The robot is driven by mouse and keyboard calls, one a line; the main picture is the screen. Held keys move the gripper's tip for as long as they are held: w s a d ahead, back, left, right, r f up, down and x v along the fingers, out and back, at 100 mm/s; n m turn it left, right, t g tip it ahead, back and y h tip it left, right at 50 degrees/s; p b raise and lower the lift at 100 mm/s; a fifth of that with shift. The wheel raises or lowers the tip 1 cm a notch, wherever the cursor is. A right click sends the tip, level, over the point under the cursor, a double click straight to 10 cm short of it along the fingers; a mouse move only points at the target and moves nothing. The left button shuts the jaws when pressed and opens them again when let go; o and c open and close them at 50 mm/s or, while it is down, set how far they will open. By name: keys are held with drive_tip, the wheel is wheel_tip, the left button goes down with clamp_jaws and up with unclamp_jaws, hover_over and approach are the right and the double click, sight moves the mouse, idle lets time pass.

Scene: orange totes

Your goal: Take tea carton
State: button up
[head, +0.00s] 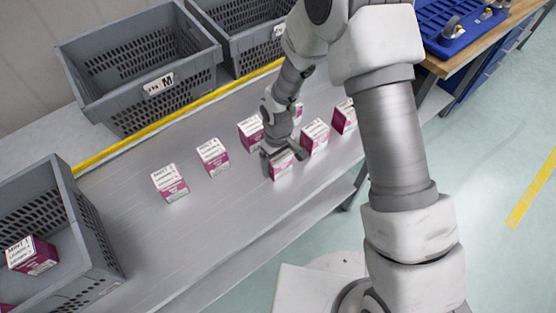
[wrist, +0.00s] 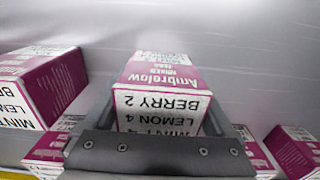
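A tea carton (head: 281,167), white and magenta, stands on the grey table under my gripper (head: 279,153). In the wrist view the same carton (wrist: 160,95) lies between the two fingers of my gripper (wrist: 162,120), its "BERRY 2" and "LEMON 4" print facing the camera. The fingers flank it closely; whether they press on it cannot be told. Its lower part is hidden by the gripper body. Similar cartons stand nearby: one to the right (head: 315,136), one behind (head: 250,131), and two to the left (head: 213,156) (head: 170,182).
Another carton (head: 345,117) stands farther right, and one is partly hidden behind my wrist. Grey crates stand behind the table (head: 190,80) and at the left (head: 85,225); the left one holds cartons. A blue tray (head: 440,38) lies on a bench.

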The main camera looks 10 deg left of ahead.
drive_tip(key=c, duration=1.1)
drive_tip(key=shift+o, duration=0.2)
drive_tip(key=shift+r, duration=0.1)
